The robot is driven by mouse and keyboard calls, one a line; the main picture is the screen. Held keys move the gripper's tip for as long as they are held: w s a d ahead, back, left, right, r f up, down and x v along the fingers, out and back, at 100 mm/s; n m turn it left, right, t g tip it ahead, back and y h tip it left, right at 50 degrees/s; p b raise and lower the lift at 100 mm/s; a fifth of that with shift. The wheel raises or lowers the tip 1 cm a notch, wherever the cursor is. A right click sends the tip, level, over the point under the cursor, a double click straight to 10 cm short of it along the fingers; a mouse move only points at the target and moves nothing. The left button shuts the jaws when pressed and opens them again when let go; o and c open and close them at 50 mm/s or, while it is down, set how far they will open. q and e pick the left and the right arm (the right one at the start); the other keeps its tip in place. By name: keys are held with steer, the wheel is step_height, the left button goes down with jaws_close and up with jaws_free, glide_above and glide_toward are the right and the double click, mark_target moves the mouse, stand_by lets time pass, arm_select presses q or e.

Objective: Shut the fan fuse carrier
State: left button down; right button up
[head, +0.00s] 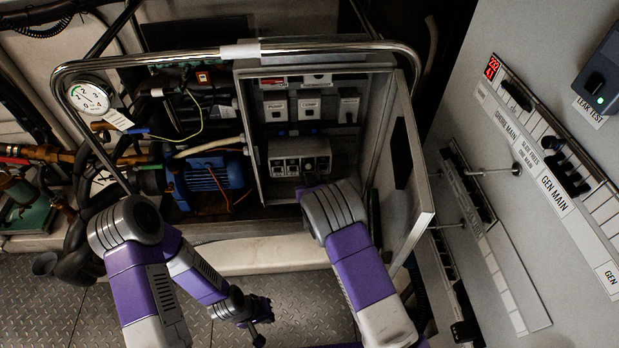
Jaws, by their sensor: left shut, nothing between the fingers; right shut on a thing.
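The open grey cabinet (247,130) holds rows of pale modules (309,106) and a wider grey block (300,157) with several round openings on its front. I cannot tell which part is the fan fuse carrier. My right gripper (311,180) is at the lower part of the cabinet, just below the wider block, mostly hidden behind my own purple arm. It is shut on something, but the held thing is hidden. My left gripper (258,318) is low, over the floor in front of the cabinet, shut and empty, touching nothing.
The cabinet door (408,160) stands open to the right. A bent metal rail (180,58) runs around the cabinet, with a gauge (90,97) at left. A blue motor (213,177) sits left of the cabinet. A labelled switch panel (560,215) fills the right. The tread-plate floor (60,312) is clear.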

steer(key=shift+w+r+g+p, duration=0.25)
steer(key=shift+r+g+p, duration=0.05)
steer(key=shift+g+p, duration=0.4)
steer(key=shift+w+r+g+p, duration=0.25)
steer(key=shift+g+p, duration=0.3)
steer(key=shift+g, duration=0.15)
steer(key=o, duration=0.7)
steer(key=shift+o, duration=0.2)
steer(key=shift+r, duration=0.1)
steer(key=p+v, duration=0.2)
steer(key=v, duration=0.5)
steer(key=shift+s, duration=0.2)
steer(key=shift+r, duration=0.1)
